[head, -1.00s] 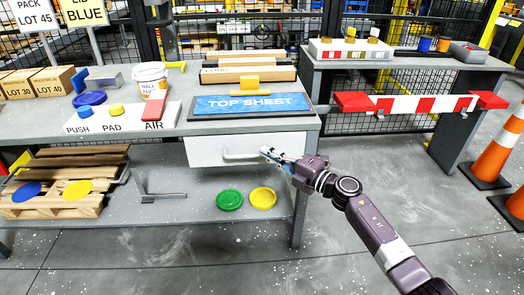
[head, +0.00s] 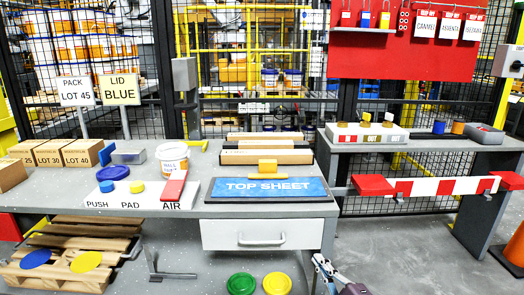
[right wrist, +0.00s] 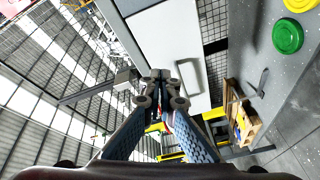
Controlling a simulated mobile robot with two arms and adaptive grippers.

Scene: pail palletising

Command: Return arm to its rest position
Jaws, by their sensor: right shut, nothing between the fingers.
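My right gripper (head: 322,264) is at the bottom of the head view, just right of the bench's front leg. Its fingers are shut and empty; in the right wrist view the fingertips (right wrist: 160,76) meet. The white drawer (head: 222,236) under the bench top is to its upper left, and its handle (head: 262,240) is clear of the fingers. The drawer front also shows in the right wrist view (right wrist: 160,45), beyond the fingertips. Most of the right arm is below the head view's edge. My left gripper is in neither view.
The bench (head: 225,208) carries the top sheet board (head: 232,187), a white pail (head: 172,158) and boxes. A red-and-white barrier (head: 425,187) and an orange cone (head: 515,247) stand right. Floor between is open.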

